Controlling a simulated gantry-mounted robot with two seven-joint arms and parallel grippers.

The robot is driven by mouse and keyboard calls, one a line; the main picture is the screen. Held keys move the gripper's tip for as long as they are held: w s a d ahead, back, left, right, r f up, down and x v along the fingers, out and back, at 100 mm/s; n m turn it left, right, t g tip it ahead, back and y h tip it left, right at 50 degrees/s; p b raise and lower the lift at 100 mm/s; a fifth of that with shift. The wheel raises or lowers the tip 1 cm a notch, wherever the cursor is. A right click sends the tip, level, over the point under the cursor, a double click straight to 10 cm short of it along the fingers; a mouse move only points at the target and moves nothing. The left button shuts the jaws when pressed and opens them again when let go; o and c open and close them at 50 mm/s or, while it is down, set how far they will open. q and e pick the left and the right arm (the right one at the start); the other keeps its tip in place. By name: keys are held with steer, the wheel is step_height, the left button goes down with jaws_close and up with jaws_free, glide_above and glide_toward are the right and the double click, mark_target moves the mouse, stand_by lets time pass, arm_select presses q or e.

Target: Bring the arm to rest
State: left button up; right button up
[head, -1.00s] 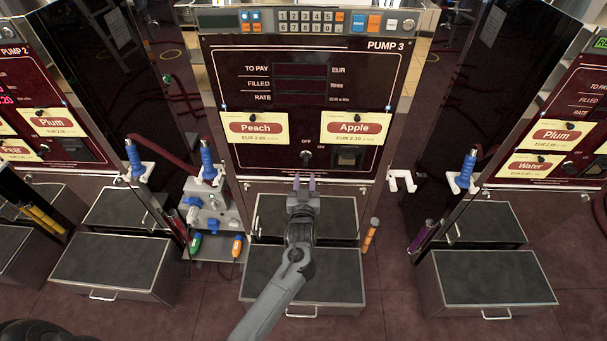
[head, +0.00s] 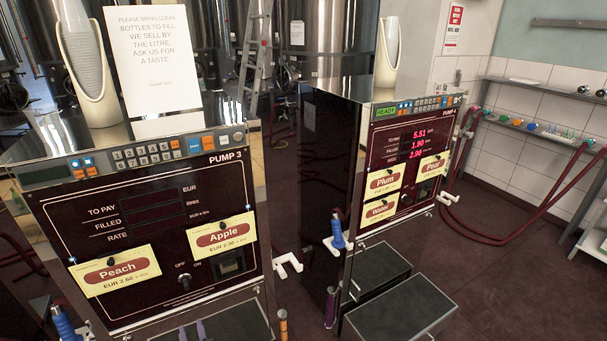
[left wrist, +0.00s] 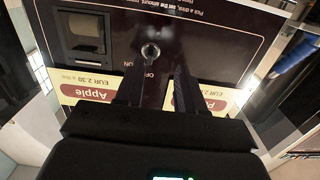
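Only the tips of my left gripper (head: 192,331) show at the bottom edge of the head view, below the OFF/ON switch (head: 184,282) on the front of Pump 3 (head: 125,215). In the left wrist view, which shows the panel upside down, the two dark fingers (left wrist: 155,85) stand apart with nothing between them. The switch shows just beyond them, apart from the fingertips. Pump 3 carries a Peach card (head: 115,270) and an Apple card (head: 222,235); its displays are dark. My right gripper is in neither view.
Pump 4 (head: 405,160) stands to the right with lit displays. A blue nozzle (head: 337,232) hangs at its side, and a grey-topped step (head: 405,308) is in front. An empty white holder (head: 288,265) juts from Pump 3. Red hoses (head: 540,215) hang at the right; floor there is open.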

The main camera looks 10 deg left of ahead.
arm_select(q)
steer(key=s+f+m+h, duration=0.3)
steer(key=s+f+m, duration=0.15)
steer(key=s, duration=0.65)
steer(key=s+d+r+m+g+h, duration=0.25)
steer(key=s+d+g+h, duration=0.2)
steer(key=s+d, duration=0.45)
steer(key=s+d+r+m+g+h, duration=0.25)
steer(key=s+d+g, duration=0.35)
steer(key=s, duration=0.6)
step_height(320, 180, up, 32)
steer(key=p, duration=3.1)
steer(key=shift+f+h, duration=0.2)
steer(key=shift+h, duration=0.1)
steer(key=shift+n, duration=0.25)
steer(key=shift+c, duration=0.3)
steer(key=shift+w, duration=0.15)
